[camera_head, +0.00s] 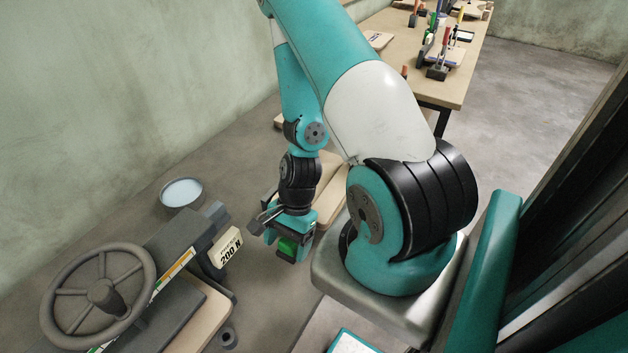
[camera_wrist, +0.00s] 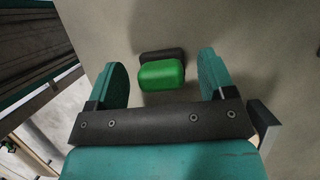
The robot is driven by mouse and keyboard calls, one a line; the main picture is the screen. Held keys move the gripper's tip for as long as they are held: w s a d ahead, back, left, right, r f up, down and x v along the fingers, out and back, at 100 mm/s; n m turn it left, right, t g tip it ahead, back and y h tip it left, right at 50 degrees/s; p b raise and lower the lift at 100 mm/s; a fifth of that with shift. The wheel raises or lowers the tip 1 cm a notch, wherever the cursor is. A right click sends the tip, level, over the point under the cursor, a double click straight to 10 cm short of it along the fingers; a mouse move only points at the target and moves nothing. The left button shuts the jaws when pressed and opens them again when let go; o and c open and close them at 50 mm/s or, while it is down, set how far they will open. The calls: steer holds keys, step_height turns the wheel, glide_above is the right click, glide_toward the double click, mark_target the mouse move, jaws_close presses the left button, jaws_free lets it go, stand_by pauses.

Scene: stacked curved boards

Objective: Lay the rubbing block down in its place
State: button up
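The rubbing block appears to be the green block (camera_wrist: 161,76) with a dark part (camera_wrist: 163,55) along its far side in the wrist view. It also shows in the head view (camera_head: 287,247), low at the end of my arm. My gripper (camera_wrist: 163,82) is open, with one finger on each side of the green block. A clear gap shows between each finger and the block. In the head view my gripper (camera_head: 286,243) partly hides the block, and I cannot tell what the block rests on. No marked place for it can be made out.
A dark handwheel (camera_head: 100,295) and a machine with a "200 N" label (camera_head: 230,246) stand at lower left. A round pale basin (camera_head: 182,193) is behind them. Light wooden boards (camera_head: 330,182) lie behind my gripper. A workbench (camera_head: 440,85) with tools is farther back.

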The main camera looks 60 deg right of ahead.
steer(key=v, duration=1.7)
steer(key=shift+r+p, duration=0.25)
steer(key=shift+p, duration=0.15)
steer(key=shift+s, duration=0.1)
steer(key=w+a+r+n, duration=0.3)
steer(key=a+r+n, duration=0.5)
steer(key=a+n, duration=0.3)
steer(key=s+a+r+n, duration=0.3)
steer(key=a+r+n, duration=0.1)
steer(key=a+n, duration=0.2)
steer(key=s+a+r+n, duration=0.4)
steer(key=a+r+n, duration=0.1)
steer(key=a+n, duration=0.2)
steer(key=shift+s, duration=0.35)
